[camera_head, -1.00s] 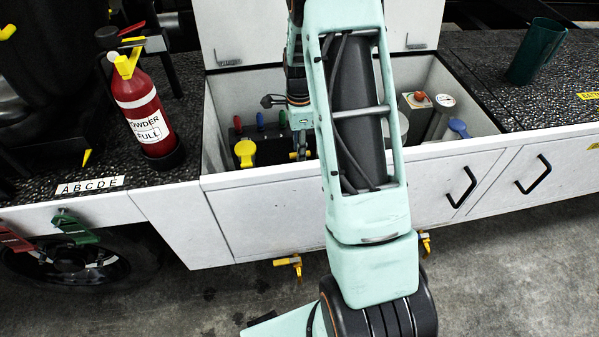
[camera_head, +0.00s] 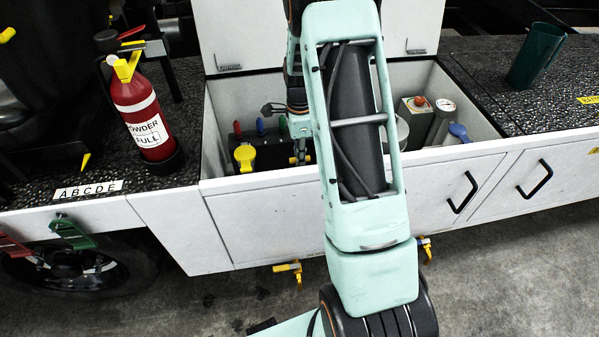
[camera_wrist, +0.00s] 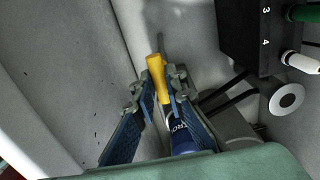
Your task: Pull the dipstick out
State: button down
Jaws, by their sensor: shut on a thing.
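The dipstick's yellow handle (camera_wrist: 156,73) shows in the wrist view between the fingertips of my gripper (camera_wrist: 161,90), which is shut on it. A small bit of yellow also shows at my gripper (camera_head: 300,150) in the head view, low inside the open compartment. The dipstick's lower part and its tube cannot be made out. My arm hides part of the compartment in the head view.
A blue object (camera_wrist: 182,138) with white lettering lies close behind the fingers. The compartment's pale wall (camera_wrist: 70,70) is to the left. A dark block (camera_wrist: 250,35) with numbered plugs is at upper right. A yellow cap (camera_head: 245,155) stands left of my gripper.

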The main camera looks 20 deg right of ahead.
jog(key=shift+r+p, duration=0.5)
jog(key=shift+r, duration=0.2)
dwell(0.6)
notch_tip(320, 180, up, 18)
jog(key=p, duration=1.3)
dwell(1.6)
